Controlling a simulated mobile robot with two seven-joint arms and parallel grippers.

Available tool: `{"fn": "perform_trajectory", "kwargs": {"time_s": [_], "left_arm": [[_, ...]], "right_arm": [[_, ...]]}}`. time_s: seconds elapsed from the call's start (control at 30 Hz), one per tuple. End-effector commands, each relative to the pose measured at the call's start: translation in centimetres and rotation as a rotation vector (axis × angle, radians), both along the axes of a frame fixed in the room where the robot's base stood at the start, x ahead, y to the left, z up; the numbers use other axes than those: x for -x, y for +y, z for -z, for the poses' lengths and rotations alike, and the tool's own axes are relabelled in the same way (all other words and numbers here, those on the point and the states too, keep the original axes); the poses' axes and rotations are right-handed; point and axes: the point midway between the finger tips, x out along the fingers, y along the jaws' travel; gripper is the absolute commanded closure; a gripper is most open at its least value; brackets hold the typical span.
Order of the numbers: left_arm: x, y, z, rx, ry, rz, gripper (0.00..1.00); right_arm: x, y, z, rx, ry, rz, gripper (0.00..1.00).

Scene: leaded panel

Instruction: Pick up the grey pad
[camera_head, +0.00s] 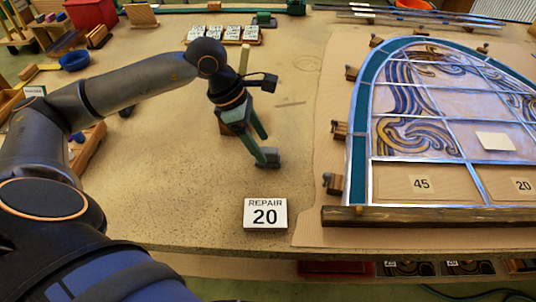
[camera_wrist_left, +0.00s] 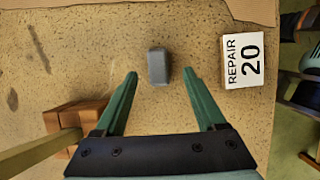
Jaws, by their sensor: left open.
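The grey pad (camera_head: 269,157) is a small block on the tan tabletop, left of the leaded panel. In the left wrist view the pad (camera_wrist_left: 157,67) lies between and slightly beyond the two green fingertips. My left gripper (camera_head: 261,146) is open and empty, pointing down close at the pad. The left wrist view shows gaps between the pad and both fingers of the gripper (camera_wrist_left: 160,76). I cannot tell the exact height of the fingertips above the table. My right gripper is not in view.
A white "REPAIR 20" sign (camera_head: 265,214) stands in front of the pad, near the table's front edge. The arched leaded panel (camera_head: 358,160) lies on brown paper to the right, with wooden blocks around it. Labelled pieces in a rack (camera_head: 245,35) are behind. Tabletop around the pad is mostly clear.

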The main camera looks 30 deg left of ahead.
Motion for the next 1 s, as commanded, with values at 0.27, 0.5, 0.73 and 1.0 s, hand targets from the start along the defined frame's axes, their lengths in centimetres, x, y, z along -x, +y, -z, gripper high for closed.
{"fn": "perform_trajectory", "kwargs": {"time_s": [0.27, 0.5, 0.73, 1.0], "left_arm": [[-1.1, -1.4, 3.3, 0.001, 0.002, 0.001, 0.28], [-1.1, -1.5, 3.6, 0.000, 0.000, 0.001, 0.28], [-1.1, -1.5, 3.5, 0.000, 0.000, 0.001, 0.50], [-1.1, -1.4, 3.5, 0.000, 0.000, 0.001, 0.80]], "right_arm": [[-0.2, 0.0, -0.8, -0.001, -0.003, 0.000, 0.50], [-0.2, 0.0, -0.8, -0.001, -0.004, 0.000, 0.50], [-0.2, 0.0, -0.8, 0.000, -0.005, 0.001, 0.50], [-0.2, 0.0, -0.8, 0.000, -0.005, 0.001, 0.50]]}}
